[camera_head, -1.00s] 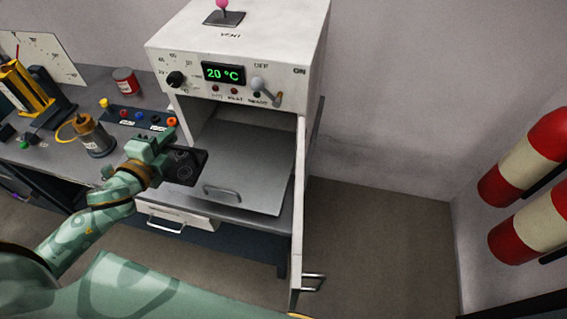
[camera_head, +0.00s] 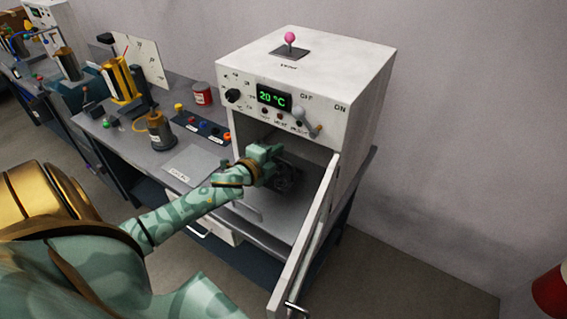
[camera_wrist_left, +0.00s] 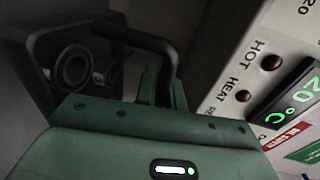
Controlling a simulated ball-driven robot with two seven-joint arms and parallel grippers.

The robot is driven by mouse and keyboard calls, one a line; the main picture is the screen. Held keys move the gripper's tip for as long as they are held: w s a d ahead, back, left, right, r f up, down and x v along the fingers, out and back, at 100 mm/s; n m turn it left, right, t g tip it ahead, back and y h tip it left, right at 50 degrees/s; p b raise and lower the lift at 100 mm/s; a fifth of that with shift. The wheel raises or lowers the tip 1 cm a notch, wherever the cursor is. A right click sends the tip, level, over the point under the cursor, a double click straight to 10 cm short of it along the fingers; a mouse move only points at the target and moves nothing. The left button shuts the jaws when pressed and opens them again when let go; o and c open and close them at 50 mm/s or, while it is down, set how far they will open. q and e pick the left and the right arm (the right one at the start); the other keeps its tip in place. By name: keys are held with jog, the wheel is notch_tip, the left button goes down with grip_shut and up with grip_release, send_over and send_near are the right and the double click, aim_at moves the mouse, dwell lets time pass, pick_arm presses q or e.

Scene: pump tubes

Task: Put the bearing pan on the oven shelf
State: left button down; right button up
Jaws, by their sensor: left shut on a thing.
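My left gripper (camera_head: 268,157) is shut on the bearing pan (camera_head: 288,176) and holds it in the mouth of the white oven (camera_head: 365,92). In the left wrist view the dark pan (camera_wrist_left: 40,62) shows ring-shaped bearings inside, and its black handle runs between the green fingers (camera_wrist_left: 163,92). The grey oven shelf (camera_head: 283,221) lies below the pan; I cannot tell whether they touch. The oven door (camera_head: 301,258) stands open on the right. The gripper and the pan hide part of the oven's inside. My right gripper is not in view.
The oven's display (camera_head: 273,97) reads 20 °C, with a lever (camera_head: 309,122) to its right. Floor right of the door is clear.

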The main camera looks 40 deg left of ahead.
aim_at(282, 164)
pick_arm(q)
jog(key=w+f, duration=0.1)
jog(key=w+f+b, duration=0.1)
jog(key=w+f, duration=0.1)
jog(key=shift+a+f, duration=0.25)
jog(key=shift+f, duration=0.15)
jog(key=f+b, duration=0.2)
jog(key=f, duration=0.1)
jog(key=shift+w+f, duration=0.2)
jog(key=shift+f, duration=0.1)
jog(key=shift+r, duration=0.15)
jog(key=c, duration=1.8)
grip_release()
jog(key=shift+s+f, duration=0.1)
jog(key=shift+f, duration=0.15)
jog(key=shift+c, duration=0.2)
jog(key=o, duration=0.3)
jog(key=shift+o, duration=0.2)
